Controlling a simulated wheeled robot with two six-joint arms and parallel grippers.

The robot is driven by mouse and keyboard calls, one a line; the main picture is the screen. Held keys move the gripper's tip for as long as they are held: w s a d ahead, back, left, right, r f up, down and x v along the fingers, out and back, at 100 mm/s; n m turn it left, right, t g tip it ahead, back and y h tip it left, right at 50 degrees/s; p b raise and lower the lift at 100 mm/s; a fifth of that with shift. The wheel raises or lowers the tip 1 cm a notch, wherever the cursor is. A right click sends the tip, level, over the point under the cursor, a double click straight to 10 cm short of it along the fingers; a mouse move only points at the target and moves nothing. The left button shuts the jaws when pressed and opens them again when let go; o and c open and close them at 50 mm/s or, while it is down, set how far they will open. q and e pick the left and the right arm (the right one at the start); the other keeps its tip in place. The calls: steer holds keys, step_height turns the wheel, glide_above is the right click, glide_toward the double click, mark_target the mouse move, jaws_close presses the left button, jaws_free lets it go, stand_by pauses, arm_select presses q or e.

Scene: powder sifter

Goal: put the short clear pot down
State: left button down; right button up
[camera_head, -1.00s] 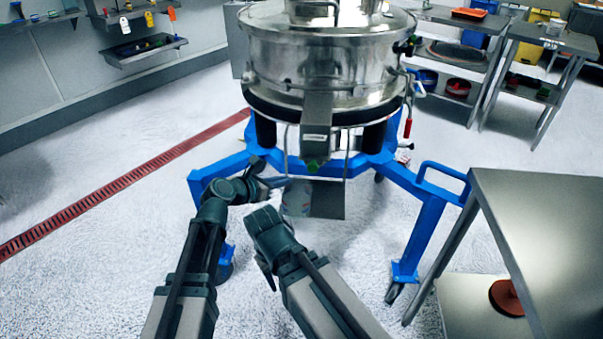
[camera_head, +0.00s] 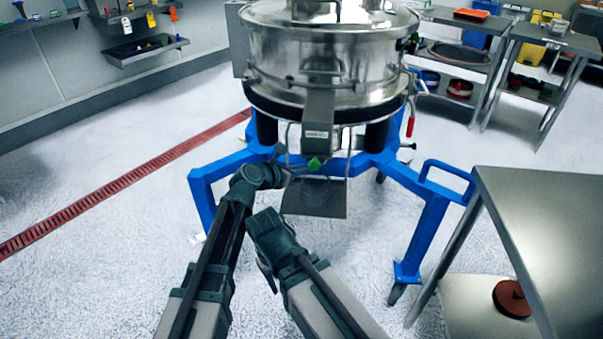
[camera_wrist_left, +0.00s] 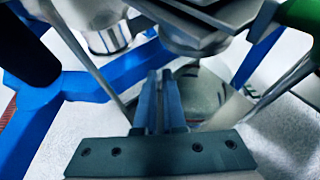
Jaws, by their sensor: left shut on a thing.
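The short clear pot (camera_head: 317,190) shows faintly in the head view, under the sifter's spout and over the small grey plate (camera_head: 335,208). I cannot tell whether its base touches the plate. My left gripper (camera_head: 290,171) reaches in from the left at the pot's rim. In the left wrist view its two fingers (camera_wrist_left: 160,85) are close together, shut on the pot wall, with the rounded see-through pot (camera_wrist_left: 203,92) just right of them. My right gripper (camera_head: 266,268) hangs low in front of the sifter, away from the pot; its fingers are mostly hidden.
The steel sifter (camera_head: 330,65) stands on a blue frame (camera_head: 430,225) with legs on both sides. The spout (camera_head: 318,125) and thin rods hang close above the pot. A steel table (camera_head: 545,215) stands at right. Open floor lies at left.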

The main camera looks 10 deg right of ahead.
arm_select(q)
steer(key=shift+r, duration=0.1)
steer(key=c, duration=1)
jaws_free()
steer(key=p+v, duration=0.5)
steer(key=v, duration=0.7)
